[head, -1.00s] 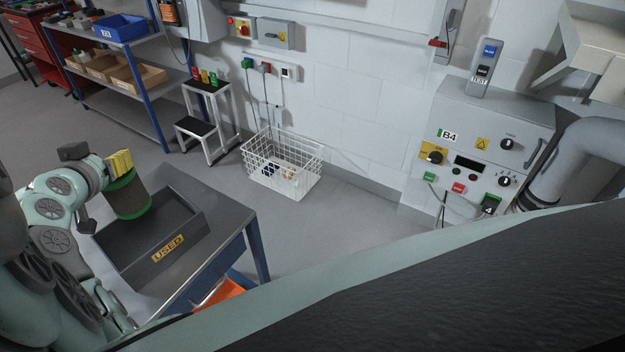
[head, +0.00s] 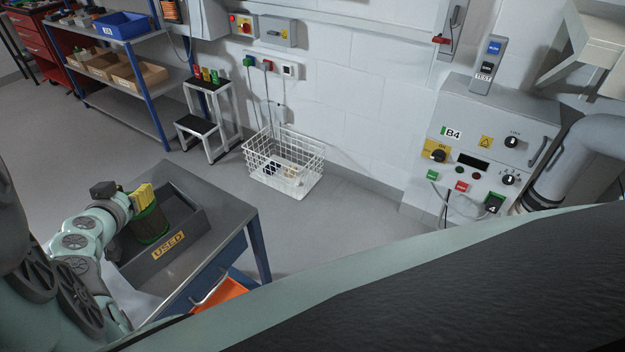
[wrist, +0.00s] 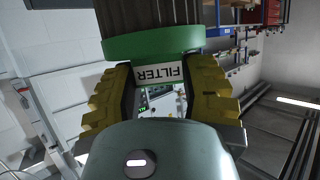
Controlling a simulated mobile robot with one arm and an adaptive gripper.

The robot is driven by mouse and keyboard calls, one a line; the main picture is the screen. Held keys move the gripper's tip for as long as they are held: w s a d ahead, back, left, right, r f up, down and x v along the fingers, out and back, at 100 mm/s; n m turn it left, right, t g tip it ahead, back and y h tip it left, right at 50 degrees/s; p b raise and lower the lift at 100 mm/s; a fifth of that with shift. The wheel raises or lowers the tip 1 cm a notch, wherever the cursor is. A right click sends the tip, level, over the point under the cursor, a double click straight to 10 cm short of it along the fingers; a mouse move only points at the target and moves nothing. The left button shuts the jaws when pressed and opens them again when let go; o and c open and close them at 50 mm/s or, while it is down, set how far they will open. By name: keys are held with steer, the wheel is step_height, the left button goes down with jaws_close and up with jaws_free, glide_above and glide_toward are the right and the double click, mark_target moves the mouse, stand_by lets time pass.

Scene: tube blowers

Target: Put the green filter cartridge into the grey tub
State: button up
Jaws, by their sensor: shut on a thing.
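The green filter cartridge (head: 150,226) has green end rings and a dark pleated body. In the wrist view the cartridge (wrist: 152,42) shows a green ring and a white label reading FILTER. My gripper (head: 142,198) has yellow fingers shut on the cartridge; they also show on both sides of it in the wrist view (wrist: 160,85). The grey tub (head: 192,240), with a yellow USED label, sits on the workbench. The cartridge appears upright, over or partly inside the tub's left part. I cannot tell whether its lower end touches the tub floor.
The workbench (head: 225,208) has a grey top, blue legs and an orange item (head: 228,291) below. A white wire basket (head: 283,163) and a step stool (head: 207,125) stand on the floor behind. A grey control cabinet (head: 490,150) is at the right. Floor between is clear.

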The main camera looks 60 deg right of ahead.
steer(key=shift+d+f, duration=0.1)
steer(key=shift+f, duration=0.1)
steer(key=shift+f+b, duration=0.25)
steer(key=shift+b, duration=0.05)
steer(key=o, duration=1.2)
steer(key=shift+o, duration=0.2)
steer(key=shift+r, duration=0.2)
